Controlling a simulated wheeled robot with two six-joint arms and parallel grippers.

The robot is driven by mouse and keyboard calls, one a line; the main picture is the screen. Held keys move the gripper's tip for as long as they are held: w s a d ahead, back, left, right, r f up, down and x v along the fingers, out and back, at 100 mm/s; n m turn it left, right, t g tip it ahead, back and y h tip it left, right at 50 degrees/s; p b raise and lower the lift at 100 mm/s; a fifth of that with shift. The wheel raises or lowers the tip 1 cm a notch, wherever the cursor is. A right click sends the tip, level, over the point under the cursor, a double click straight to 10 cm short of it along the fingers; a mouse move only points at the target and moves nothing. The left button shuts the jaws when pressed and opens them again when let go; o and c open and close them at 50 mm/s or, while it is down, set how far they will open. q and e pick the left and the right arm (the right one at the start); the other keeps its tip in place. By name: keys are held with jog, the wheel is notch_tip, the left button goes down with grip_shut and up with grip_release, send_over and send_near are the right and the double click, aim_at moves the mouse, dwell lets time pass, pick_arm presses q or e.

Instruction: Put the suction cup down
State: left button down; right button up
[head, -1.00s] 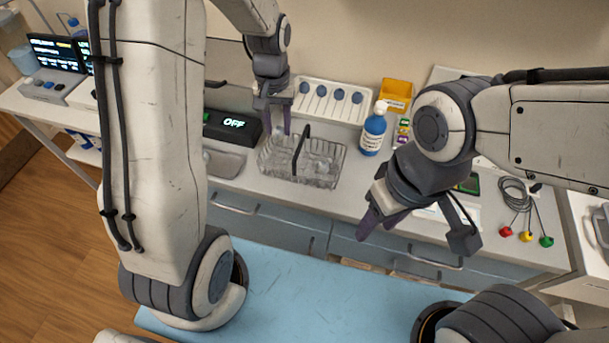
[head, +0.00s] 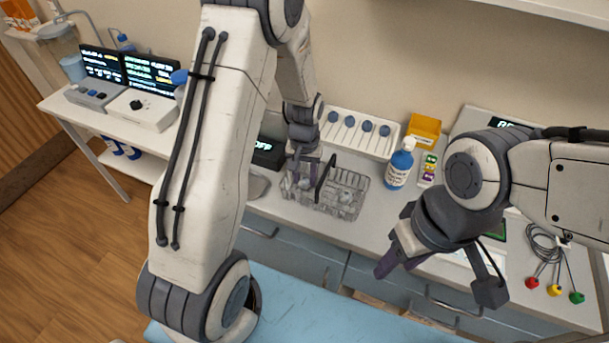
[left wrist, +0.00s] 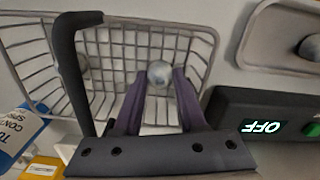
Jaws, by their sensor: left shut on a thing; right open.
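My left gripper (head: 298,178) is at the left end of the wire basket (head: 345,207), low at its rim. In the left wrist view its purple fingers (left wrist: 158,90) are shut on a small pale round thing, likely the suction cup (left wrist: 159,72), over the mesh of the basket (left wrist: 200,40). The fingers hide part of it, and I cannot tell whether it touches the basket floor. My right gripper (head: 390,258) is open and empty in front of the counter.
The basket's dark upright handle (head: 325,172) stands close to my left gripper. Behind is a white tray with blue round-ended items (head: 358,137). A black OFF-display box (left wrist: 262,112) sits beside the basket.

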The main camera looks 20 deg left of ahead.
aim_at(305, 178)
pick_arm(q)
jog(key=shift+f, duration=0.15)
jog(key=shift+c, duration=2.4)
grip_release()
notch_tip(305, 178, up, 12)
jog(key=b, duration=0.1)
jog(key=s+d+r+m, duration=0.1)
jog(key=s+d+m, duration=0.2)
jog(key=s, duration=0.5)
jog(key=s+d+r+m, duration=0.2)
jog(key=s+d+m, duration=0.1)
jog(key=s+d, duration=0.3)
jog(key=s+d+r+m+h, duration=0.1)
jog(key=s+d+r+m, duration=0.1)
jog(key=s+d, duration=0.3)
jog(key=s+m, duration=0.1)
jog(key=s, duration=0.3)
jog(key=shift+s+d, duration=0.2)
jog(key=shift+s, duration=0.2)
